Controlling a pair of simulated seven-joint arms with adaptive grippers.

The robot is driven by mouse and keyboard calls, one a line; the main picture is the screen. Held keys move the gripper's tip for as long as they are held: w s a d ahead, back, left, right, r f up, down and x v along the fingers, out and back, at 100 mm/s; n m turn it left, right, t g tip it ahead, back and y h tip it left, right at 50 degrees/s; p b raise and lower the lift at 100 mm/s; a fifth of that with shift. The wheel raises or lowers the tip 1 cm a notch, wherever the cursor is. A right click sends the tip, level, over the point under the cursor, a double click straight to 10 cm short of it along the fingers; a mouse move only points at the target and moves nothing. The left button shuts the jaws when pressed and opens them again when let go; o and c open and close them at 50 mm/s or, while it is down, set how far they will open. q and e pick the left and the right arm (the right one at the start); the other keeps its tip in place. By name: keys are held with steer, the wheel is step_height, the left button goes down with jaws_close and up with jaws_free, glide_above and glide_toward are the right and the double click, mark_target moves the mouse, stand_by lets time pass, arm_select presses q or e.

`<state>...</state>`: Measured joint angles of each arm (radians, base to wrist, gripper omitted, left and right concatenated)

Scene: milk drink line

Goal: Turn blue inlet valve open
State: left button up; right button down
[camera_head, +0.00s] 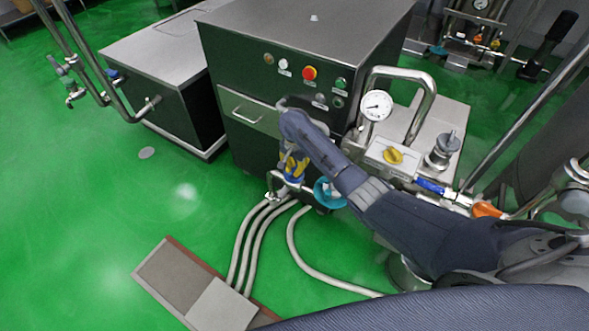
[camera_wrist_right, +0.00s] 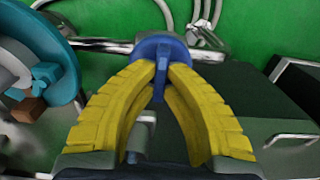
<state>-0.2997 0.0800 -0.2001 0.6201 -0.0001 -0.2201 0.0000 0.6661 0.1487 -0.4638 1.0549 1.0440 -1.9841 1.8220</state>
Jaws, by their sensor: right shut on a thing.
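The blue inlet valve (camera_wrist_right: 162,47) has a blue handle on a metal pipe, at the top middle of the right wrist view. My right gripper (camera_wrist_right: 165,70) has yellow fingers whose tips meet on the blue handle, one on each side of it. In the head view my right gripper (camera_head: 293,165) points down at the front of the dark machine, and its wrist partly hides the valve. How far the handle is turned is hard to tell. My left gripper is not in view.
A teal handwheel (camera_head: 328,194) sits close beside the gripper and also shows in the right wrist view (camera_wrist_right: 62,50). The dark machine (camera_head: 300,60) with buttons stands behind. Grey hoses (camera_head: 255,240) run along the green floor. A pressure gauge (camera_head: 376,105) stands to the right.

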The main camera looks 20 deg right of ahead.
steer(key=n, duration=0.4)
steer(key=shift+a, duration=0.1)
steer(key=n, duration=0.4)
steer(key=shift+f+n, duration=0.1)
steer(key=shift+n, duration=0.3)
steer(key=n, duration=0.4)
steer(key=shift+a, duration=0.15)
steer(key=n, duration=0.5)
stand_by(0.3)
steer(key=c, duration=1.5)
jaws_free()
steer(key=shift+o, duration=0.2)
step_height(320, 180, up, 12)
